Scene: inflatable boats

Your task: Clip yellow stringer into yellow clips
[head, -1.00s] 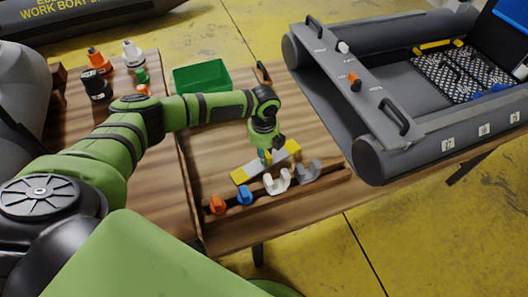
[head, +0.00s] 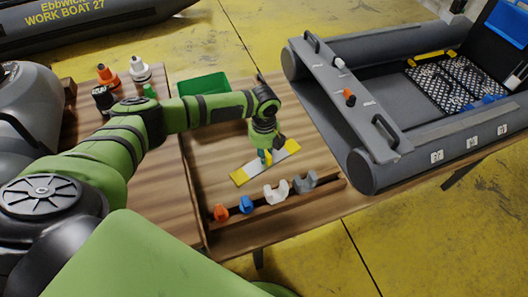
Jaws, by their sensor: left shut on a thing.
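My left gripper (head: 265,154) points down over the wooden table. It is shut on a flat strip with yellow ends and a pale grey middle, the yellow stringer (head: 240,178). The stringer slants up to the right over the table, behind the row of coloured clip-like pieces. The fingertips partly hide its middle. A yellow piece (head: 432,58) shows inside the grey boat at the right; it is too small to tell whether it is the yellow clips. My right gripper is not in view.
A wooden rack (head: 275,204) holds orange, blue, white and grey pieces at the table's front. A green bin (head: 203,84) stands behind my arm, with several bottles (head: 107,75) at left. The grey boat (head: 360,172) with a black mesh floor stands right.

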